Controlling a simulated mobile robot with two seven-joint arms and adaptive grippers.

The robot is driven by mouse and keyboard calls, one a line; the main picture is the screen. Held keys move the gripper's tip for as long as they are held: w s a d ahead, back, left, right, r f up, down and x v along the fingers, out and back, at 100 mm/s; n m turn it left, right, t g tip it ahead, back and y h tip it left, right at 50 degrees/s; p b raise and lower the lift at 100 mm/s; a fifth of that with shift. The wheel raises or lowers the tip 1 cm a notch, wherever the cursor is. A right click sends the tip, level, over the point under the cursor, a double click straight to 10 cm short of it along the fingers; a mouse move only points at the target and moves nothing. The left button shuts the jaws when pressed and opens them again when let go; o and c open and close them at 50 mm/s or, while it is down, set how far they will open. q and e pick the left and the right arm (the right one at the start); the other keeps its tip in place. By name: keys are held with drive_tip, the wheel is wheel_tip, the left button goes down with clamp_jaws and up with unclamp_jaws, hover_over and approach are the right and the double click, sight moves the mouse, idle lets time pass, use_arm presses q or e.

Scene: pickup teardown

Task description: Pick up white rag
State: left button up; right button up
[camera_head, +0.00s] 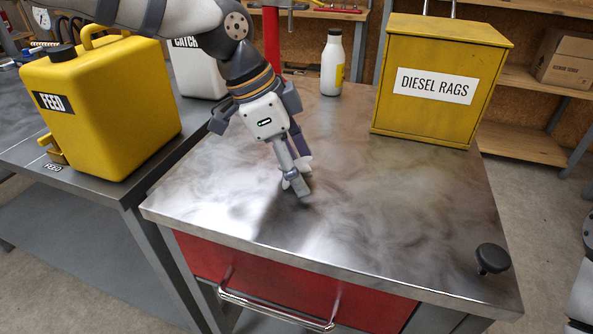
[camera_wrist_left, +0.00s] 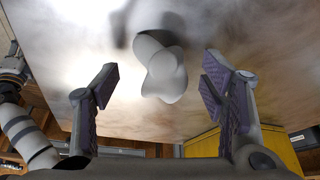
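The white rag (camera_head: 305,161) is a small crumpled white bundle on the metal worktop (camera_head: 390,220), partly hidden behind my left gripper (camera_head: 297,182) in the head view. In the left wrist view the rag (camera_wrist_left: 161,68) shows whole, a little beyond the gap between the two purple-padded fingers. My left gripper (camera_wrist_left: 160,92) is open and empty, pointing down toward the worktop with its fingers spread to either side of the rag. I cannot tell if a finger touches it. My right gripper is in neither view.
A yellow DIESEL RAGS box (camera_head: 433,112) stands at the back right, with a white bottle (camera_head: 332,65) left of it. A black knob (camera_head: 492,259) sits at the front right corner. A yellow FEED can (camera_head: 110,115) stands on the left table. The worktop's middle is clear.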

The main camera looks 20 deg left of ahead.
use_arm(q)
drive_tip(key=c, duration=1.2)
